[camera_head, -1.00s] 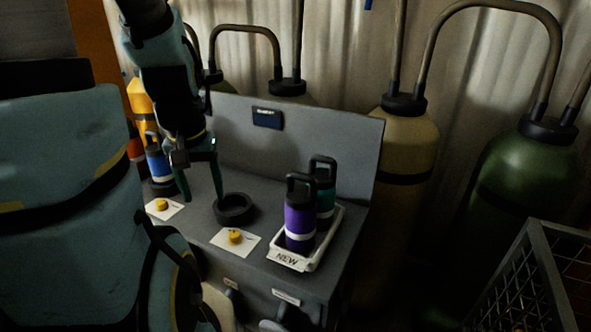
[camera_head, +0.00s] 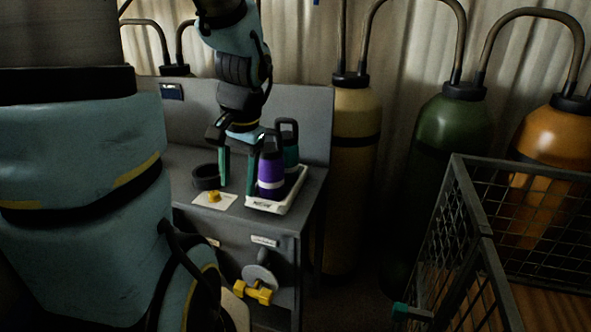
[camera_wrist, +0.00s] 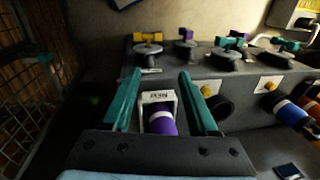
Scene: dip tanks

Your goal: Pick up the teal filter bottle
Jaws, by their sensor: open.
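The teal filter bottle (camera_head: 291,154), with a black handle cap, stands upright in the white tray labelled NEW (camera_head: 293,196). It is behind and slightly right of the purple bottle (camera_head: 271,174), which hides part of it. My gripper (camera_head: 238,186) is open and empty, pointing down just left of the purple bottle in the head view. I cannot make out the teal bottle in the wrist view.
A dark ring (camera_head: 206,177) and a card with a yellow knob (camera_head: 214,198) lie left of the tray on the grey bench. A back panel (camera_head: 308,110) rises behind. A wire basket (camera_head: 463,235) stands at right. In the wrist view, a blue bottle (camera_wrist: 290,112) is at right.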

